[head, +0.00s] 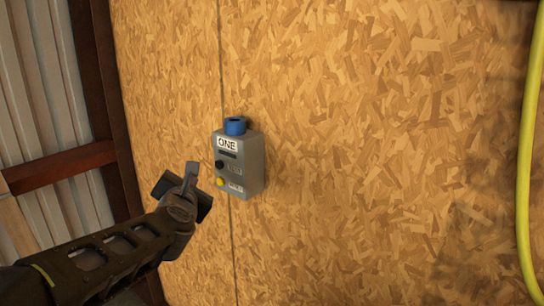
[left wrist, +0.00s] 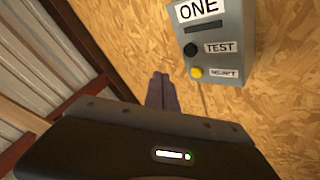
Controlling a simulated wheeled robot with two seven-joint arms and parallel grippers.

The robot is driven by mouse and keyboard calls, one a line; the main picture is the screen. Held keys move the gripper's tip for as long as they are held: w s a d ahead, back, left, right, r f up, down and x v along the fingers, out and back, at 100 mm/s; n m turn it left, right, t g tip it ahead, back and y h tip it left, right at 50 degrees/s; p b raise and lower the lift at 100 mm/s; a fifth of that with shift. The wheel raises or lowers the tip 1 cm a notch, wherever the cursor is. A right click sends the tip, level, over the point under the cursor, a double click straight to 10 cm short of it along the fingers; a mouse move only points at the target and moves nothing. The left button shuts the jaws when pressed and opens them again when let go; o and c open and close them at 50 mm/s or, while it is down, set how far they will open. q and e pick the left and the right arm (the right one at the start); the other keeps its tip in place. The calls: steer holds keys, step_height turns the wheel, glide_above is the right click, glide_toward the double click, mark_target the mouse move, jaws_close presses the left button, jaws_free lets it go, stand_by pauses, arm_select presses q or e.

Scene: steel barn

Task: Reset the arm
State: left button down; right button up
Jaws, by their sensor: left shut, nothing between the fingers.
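My left arm comes in from the lower left in the head view, and its gripper (head: 191,168) is shut and empty. The gripper is left of a grey control box labelled ONE (head: 247,160), apart from it as far as I can tell. The box is on the chipboard wall and has a blue cap (head: 235,126) on top, a black button (head: 220,164) and a yellow button (head: 220,182). In the left wrist view the shut fingertips (left wrist: 160,76) are left of the yellow button (left wrist: 196,72), which sits beside a partly legible label. The black button (left wrist: 191,49) is beside TEST. My right gripper is not in view.
The chipboard wall (head: 380,120) fills most of the head view and is bare right of the box. A yellow hose (head: 524,170) hangs at the far right. A dark red steel beam (head: 60,167) and corrugated metal cladding (head: 45,80) are on the left.

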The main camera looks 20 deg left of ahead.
arm_select(q)
steer(key=w+d+f+m+g+h+p, duration=0.1)
steer(key=d+f+m+h, duration=0.15)
steer(key=f+m, duration=0.55)
steer(key=w+d+f+m+g+h, duration=0.1)
steer(key=w+d+f+m+h, duration=0.15)
steer(key=f+m, duration=0.6)
steer(key=s+d+f+m+g+h+p, duration=0.1)
steer(key=s+d+f+m+g+h, duration=0.1)
steer(key=d+f+m, duration=0.5)
steer(key=s+d+f+m+g+h+p, duration=0.1)
steer(key=s+d+f, duration=0.25)
steer(key=f, duration=0.65)
steer(key=s+d+f+m+g+h+p, duration=0.2)
steer(key=s+d+f+m+g, duration=0.2)
steer(key=s+d+f, duration=0.5)
steer(key=s+d+f+m+g+h+p, duration=0.2)
steer(key=s+d+f+m+g, duration=0.2)
steer(key=s+d+f, duration=0.4)
steer(key=s+d, duration=0.3)
steer(key=s, duration=0.4)
steer(key=shift+s+f+g, duration=0.25)
steer(key=shift+f+g, duration=0.15)
